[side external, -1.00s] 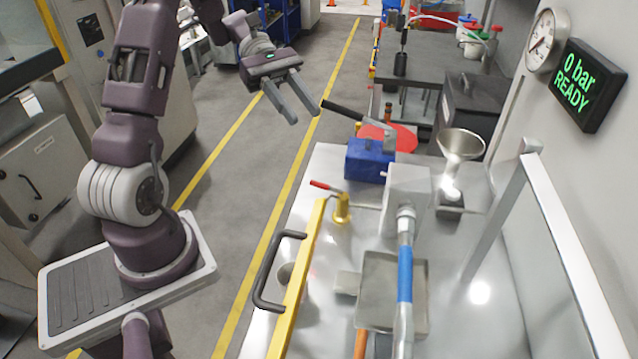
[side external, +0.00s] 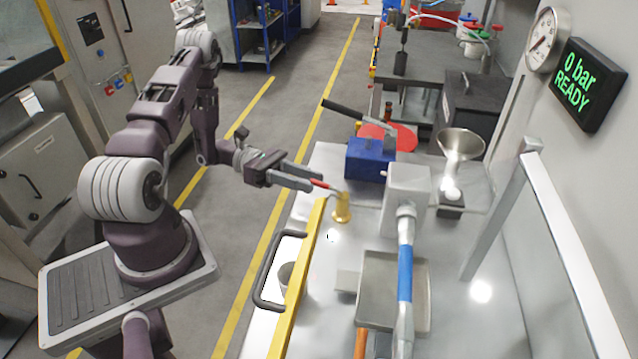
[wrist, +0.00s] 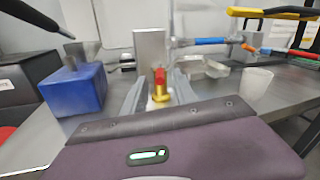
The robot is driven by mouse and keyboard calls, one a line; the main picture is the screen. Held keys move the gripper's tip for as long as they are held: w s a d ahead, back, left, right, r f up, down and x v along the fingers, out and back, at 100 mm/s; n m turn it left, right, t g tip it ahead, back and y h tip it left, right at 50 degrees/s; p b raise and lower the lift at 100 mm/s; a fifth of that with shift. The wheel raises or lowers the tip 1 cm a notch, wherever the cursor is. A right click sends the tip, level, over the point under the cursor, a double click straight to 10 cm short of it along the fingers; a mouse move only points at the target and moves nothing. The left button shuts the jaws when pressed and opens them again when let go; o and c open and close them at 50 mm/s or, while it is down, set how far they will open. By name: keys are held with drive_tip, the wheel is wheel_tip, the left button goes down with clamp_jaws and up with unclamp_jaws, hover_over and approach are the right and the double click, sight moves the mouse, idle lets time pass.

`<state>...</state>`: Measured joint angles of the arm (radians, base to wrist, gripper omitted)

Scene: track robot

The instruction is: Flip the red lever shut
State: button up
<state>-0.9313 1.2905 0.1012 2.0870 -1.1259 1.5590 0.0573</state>
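The red lever (side external: 320,184) is a short red-tipped handle on a brass valve (side external: 342,210) at the near-left part of the bench. Its red grip points left, toward my gripper (side external: 312,184). My gripper is open, with its fingertips right at the red grip. In the wrist view, the red grip (wrist: 159,76) appears end-on between the two spread fingers, above the brass valve body (wrist: 160,94). I cannot tell whether either finger touches the grip.
A blue box (side external: 370,160) with a black-handled lever stands behind the valve. A yellow bar (side external: 297,285) with a dark handle (side external: 266,275) runs along the bench's front-left edge. A grey block (side external: 408,198) and a metal tray (side external: 378,315) lie to the right. The display reads 0 bar READY (side external: 577,83).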

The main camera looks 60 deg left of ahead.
sight(319, 184)
drive_tip(key=x, duration=0.3)
drive_tip(key=shift+d, duration=0.15)
clamp_jaws()
idle(1.2)
